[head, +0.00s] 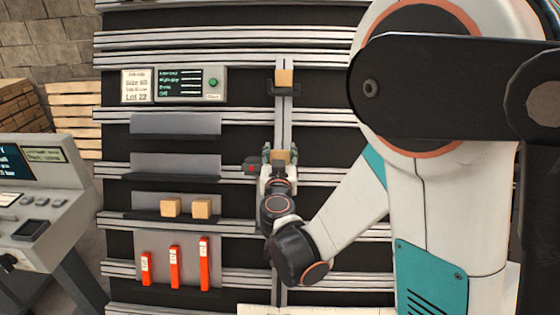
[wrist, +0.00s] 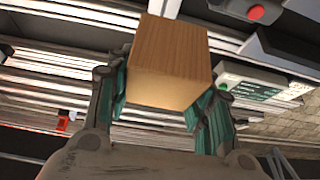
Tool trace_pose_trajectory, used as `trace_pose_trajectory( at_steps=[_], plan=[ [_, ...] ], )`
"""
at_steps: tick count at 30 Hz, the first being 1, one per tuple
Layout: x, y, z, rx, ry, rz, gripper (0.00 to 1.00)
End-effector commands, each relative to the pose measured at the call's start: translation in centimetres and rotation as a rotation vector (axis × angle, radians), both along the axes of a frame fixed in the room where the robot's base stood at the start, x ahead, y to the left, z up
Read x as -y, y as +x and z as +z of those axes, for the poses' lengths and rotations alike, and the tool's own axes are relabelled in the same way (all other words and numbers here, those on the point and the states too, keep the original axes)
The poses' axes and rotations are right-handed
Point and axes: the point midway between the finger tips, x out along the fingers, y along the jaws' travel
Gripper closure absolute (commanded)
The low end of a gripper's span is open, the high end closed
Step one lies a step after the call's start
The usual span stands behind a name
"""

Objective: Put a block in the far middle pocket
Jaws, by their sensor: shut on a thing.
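My gripper (head: 280,158) is shut on a light wooden block (head: 279,155), in front of the vertical rail in the head view. In the wrist view the block (wrist: 168,62) sits between the teal finger pads, tilted in the picture. Another wooden block (head: 284,77) rests on a small dark ledge (head: 284,89) higher on that rail, above my gripper. Two more wooden blocks, a left one (head: 171,208) and a right one (head: 202,209), stand side by side on a lower-left shelf (head: 147,213). I cannot tell which place is the far middle pocket.
Empty grey shelves, an upper one (head: 175,125) and a lower one (head: 175,164), lie left of my gripper. Several red labelled pieces (head: 174,267) stand on the bottom shelf. A box with a red button (head: 251,168) is close left of my gripper. A display panel (head: 190,84) is at upper left.

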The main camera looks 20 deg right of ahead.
Motion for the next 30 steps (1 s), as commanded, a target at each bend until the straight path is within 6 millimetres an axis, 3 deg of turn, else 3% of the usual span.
trace_pose_trajectory(
  at_steps=[5, 30],
  plan=[
    [0.0, -0.3, 0.1, 0.008, 0.0, -0.022, 0.81],
    [1.1, 2.9, -1.7, 0.007, -0.001, -0.019, 0.81]
  ],
)
